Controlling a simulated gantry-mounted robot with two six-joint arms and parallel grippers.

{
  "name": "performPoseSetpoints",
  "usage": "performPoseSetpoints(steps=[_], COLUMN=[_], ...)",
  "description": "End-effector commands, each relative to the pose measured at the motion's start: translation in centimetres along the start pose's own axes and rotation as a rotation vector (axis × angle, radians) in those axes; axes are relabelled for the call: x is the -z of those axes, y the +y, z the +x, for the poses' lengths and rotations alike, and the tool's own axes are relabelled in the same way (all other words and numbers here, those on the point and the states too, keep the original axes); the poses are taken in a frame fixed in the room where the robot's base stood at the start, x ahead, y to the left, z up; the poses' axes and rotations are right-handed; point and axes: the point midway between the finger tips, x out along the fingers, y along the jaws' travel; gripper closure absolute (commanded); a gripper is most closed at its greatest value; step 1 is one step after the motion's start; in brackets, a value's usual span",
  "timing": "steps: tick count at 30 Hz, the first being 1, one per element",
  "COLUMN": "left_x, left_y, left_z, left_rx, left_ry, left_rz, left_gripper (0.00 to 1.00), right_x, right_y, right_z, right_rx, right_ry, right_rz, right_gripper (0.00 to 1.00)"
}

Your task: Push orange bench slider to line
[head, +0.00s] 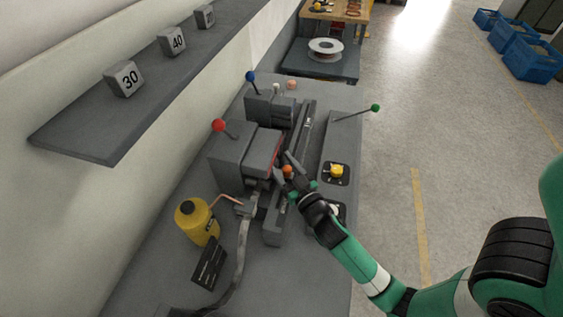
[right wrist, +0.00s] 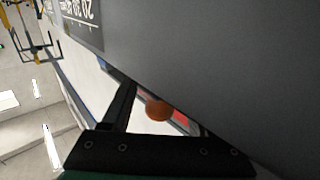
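The orange slider knob (head: 287,169) sits on the bench machine at the middle of the head view. It also shows as an orange ball (right wrist: 158,109) in the right wrist view. My right gripper (head: 284,165) reaches in from the lower right, fingers spread, with the knob between or just beneath them. I cannot tell whether a finger touches it. A dark scale plate with white numbers (right wrist: 80,18) shows upside down in the right wrist view. The target line is not clear in either view. My left gripper is not in view.
Grey machine blocks with a red-knobbed lever (head: 219,126) and a blue-knobbed lever (head: 251,76) stand left of the slider. A side panel carries a yellow knob (head: 337,171) and a green-knobbed lever (head: 375,108).

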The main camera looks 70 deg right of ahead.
Motion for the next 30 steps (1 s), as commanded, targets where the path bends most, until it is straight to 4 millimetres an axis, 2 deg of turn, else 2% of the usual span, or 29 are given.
performPoseSetpoints(steps=[1,9,30], left_x=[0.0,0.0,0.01], left_y=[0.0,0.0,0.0], left_z=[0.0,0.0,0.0], left_rx=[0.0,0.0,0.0], left_ry=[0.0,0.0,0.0], left_rz=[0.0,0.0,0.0], left_gripper=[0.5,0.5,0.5], right_x=[0.0,0.01,0.03], right_y=[-0.01,-0.02,-0.02], right_z=[-0.02,-0.04,-0.04], right_rx=[0.0,0.0,0.0], right_ry=[0.0,0.0,0.0], right_rz=[0.0,0.0,0.001], right_gripper=[0.51,0.99,1.0])
